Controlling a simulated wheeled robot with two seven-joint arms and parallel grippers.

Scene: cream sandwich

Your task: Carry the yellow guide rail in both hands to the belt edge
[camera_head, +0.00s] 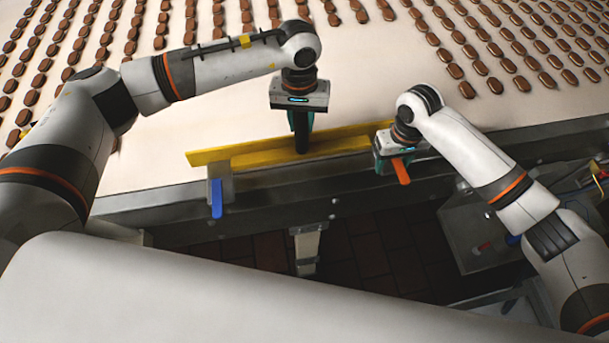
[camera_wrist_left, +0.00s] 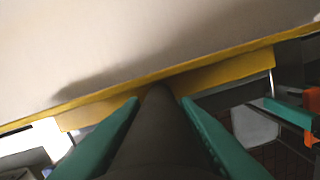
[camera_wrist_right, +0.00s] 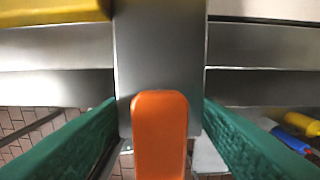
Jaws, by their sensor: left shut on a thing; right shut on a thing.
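The yellow guide rail (camera_head: 245,157) lies along the near edge of the white belt. It also shows in the left wrist view (camera_wrist_left: 225,72). My left gripper (camera_head: 301,130) is shut on a dark upright post (camera_wrist_left: 158,125) at the rail's middle. A grey clamp with a blue lever (camera_head: 216,197) sits at the rail's left end. My right gripper (camera_head: 397,160) is shut on a grey clamp with an orange lever (camera_wrist_right: 160,135) at the rail's right end. The rail's end (camera_wrist_right: 50,12) shows beside that clamp in the right wrist view. The right fingertips are partly hidden in the head view.
The white belt (camera_head: 170,120) carries rows of brown creams at its far side and is bare near the rail. A grey metal frame (camera_head: 265,195) runs along the belt edge. A grey box with cables (camera_head: 475,235) stands at the right. Brick-coloured floor (camera_head: 370,245) shows below.

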